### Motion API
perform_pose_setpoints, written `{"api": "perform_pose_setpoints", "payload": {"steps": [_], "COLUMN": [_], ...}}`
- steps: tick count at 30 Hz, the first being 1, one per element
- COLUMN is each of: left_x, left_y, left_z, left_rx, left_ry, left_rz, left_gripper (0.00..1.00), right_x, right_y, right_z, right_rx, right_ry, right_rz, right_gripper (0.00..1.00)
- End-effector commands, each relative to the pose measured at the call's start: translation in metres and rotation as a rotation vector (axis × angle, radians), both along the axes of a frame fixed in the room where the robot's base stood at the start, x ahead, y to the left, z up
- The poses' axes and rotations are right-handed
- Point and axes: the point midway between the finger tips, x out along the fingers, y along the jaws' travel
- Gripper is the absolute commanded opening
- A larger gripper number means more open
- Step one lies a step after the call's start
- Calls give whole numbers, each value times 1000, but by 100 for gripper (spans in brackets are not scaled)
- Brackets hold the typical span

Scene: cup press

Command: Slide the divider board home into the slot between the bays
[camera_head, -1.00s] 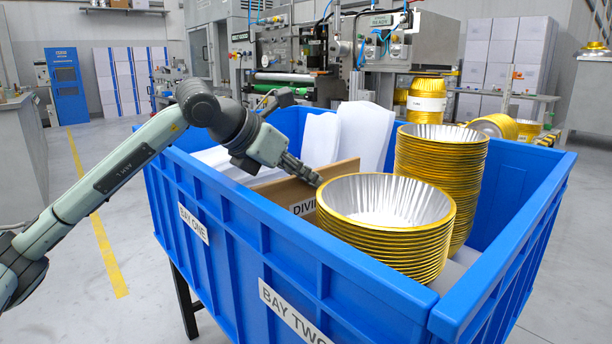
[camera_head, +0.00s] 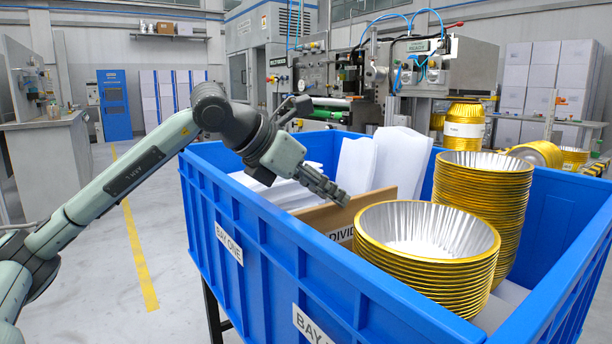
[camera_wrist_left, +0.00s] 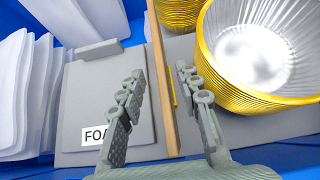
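The divider board (camera_head: 316,219) is a thin brown panel with a partly hidden label, standing upright in the blue bin (camera_head: 262,235) between white sheets and gold cups. My left gripper (camera_head: 340,196) is just above the board's top edge. In the left wrist view the board (camera_wrist_left: 162,85) shows as a narrow wooden strip running between the two parted fingers of the left gripper (camera_wrist_left: 159,76). The fingers are open, with gaps to the board visible. The slot and the board's lower edge are hidden. My right gripper is not in view.
A near stack of gold foil cups (camera_head: 428,245) stands close to the right of the fingers, with a taller stack (camera_head: 484,195) behind. White sheets (camera_head: 372,165) and a grey panel labelled "FOA" (camera_wrist_left: 110,108) lie on the board's other side. The bin's walls surround everything.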

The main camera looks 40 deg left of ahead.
Motion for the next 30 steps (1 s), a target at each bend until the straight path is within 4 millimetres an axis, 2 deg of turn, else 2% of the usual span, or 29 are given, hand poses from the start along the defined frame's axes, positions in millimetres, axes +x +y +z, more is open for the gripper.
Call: {"api": "perform_pose_setpoints", "payload": {"steps": [6, 9, 16, 30], "left_x": [-38, -43, -52, -52], "left_y": [14, 15, 18, 18], "left_z": [30, 35, 43, 44], "left_rx": [7, 0, 0, 0], "left_ry": [3, 2, 1, 0], "left_rz": [2, 1, 1, 0], "left_gripper": [34, 34, 34, 34], "right_x": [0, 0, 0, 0], "right_y": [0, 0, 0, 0], "right_z": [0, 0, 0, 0], "right_rx": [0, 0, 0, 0], "right_ry": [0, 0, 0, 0], "right_rz": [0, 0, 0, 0], "right_gripper": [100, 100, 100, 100]}}
